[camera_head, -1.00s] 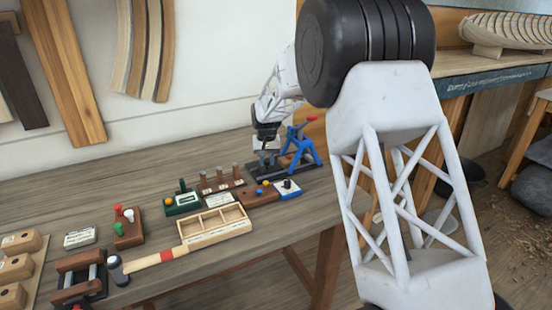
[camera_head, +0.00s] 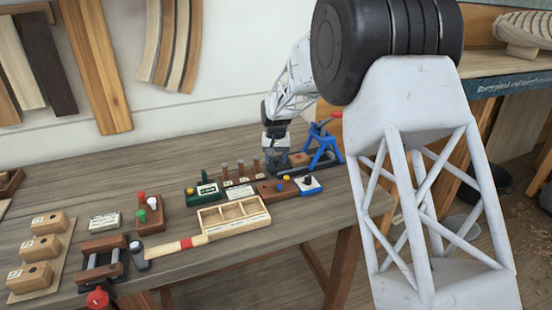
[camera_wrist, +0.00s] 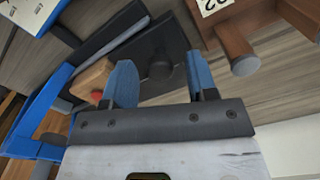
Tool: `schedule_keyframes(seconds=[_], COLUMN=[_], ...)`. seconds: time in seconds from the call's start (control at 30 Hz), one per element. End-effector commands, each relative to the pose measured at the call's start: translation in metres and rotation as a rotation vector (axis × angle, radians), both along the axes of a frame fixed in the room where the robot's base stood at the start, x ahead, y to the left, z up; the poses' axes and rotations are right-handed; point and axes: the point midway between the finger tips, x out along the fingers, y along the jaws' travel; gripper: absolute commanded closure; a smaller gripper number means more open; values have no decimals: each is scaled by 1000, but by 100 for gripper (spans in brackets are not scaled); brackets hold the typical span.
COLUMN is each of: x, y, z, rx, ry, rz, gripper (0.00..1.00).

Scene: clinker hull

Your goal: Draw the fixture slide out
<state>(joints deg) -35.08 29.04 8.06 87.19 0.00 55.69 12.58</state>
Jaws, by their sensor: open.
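The blue clamp fixture (camera_head: 324,146) with a red handle tip stands on a dark base at the back right of the table. In the wrist view its blue frame (camera_wrist: 35,120) is at the left. A dark slide plate (camera_wrist: 150,48) with a round dark knob (camera_wrist: 160,69) extends beside a wooden block (camera_wrist: 93,77). My gripper (camera_head: 275,156) is at the left end of the fixture. In the wrist view my gripper (camera_wrist: 161,80) is open, its two blue fingers apart on either side of the knob. Whether either finger touches the knob cannot be told.
A wooden block with pegs (camera_head: 238,176) stands close to my gripper; its wood also shows in the wrist view (camera_wrist: 232,38). A blue-and-white block (camera_head: 308,186), a divided wooden tray (camera_head: 232,227) and a mallet (camera_head: 170,248) lie nearer the front.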

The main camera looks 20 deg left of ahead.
Motion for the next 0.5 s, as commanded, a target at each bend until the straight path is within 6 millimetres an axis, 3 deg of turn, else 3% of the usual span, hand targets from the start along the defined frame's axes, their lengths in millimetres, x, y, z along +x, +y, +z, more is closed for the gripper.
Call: schedule_keyframes(seconds=[0.27,0.5], x=[0,0], y=[0,0], z=[7,32], rx=[0,1], ry=[0,-2], rz=[0,0], gripper=[47,47])
